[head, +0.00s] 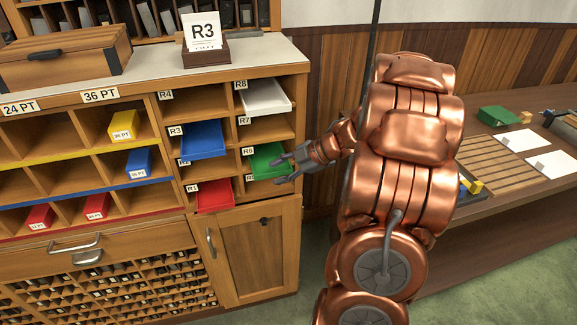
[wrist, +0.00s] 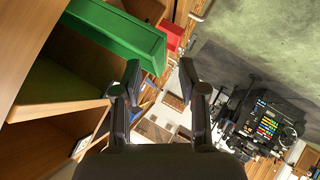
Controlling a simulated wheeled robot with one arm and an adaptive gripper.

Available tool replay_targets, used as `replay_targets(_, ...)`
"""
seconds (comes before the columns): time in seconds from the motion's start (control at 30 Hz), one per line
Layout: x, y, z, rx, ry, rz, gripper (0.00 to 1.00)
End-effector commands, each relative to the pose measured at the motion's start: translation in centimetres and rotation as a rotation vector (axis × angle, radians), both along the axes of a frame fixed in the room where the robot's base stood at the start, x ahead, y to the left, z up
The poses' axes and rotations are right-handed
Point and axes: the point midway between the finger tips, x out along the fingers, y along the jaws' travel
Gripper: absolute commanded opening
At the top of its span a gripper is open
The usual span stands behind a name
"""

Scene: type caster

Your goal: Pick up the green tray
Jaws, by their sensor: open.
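The green tray (head: 266,160) sits in a right-column cubby of the cabinet, by the R6 label, its front end sticking out. My gripper (head: 284,168) is open at the front of that cubby, beside the tray's right part and covering some of it. In the wrist view the green tray (wrist: 122,32) lies at upper left, and my gripper (wrist: 166,78) has its two fingers spread with nothing between them. The tray appears just outside the left finger; whether they touch I cannot tell.
A blue tray (head: 203,139) by R3, a white tray (head: 264,97) by R8 and a red tray (head: 214,195) by R1 sit in neighbouring cubbies. A workbench (head: 520,205) stands at right.

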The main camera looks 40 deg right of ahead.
Motion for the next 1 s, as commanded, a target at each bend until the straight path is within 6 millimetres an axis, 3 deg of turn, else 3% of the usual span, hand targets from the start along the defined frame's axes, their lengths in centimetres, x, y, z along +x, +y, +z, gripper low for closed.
replay_targets(0.47, 0.46, 0.35, -0.46, -0.001, 0.000, -0.001, 0.42)
replay_targets(0.87, 0.46, 0.34, -0.45, -0.001, 0.000, -0.001, 0.00)
replay_targets(1.0, 0.46, 0.34, -0.44, -0.001, 0.000, -0.001, 0.00)
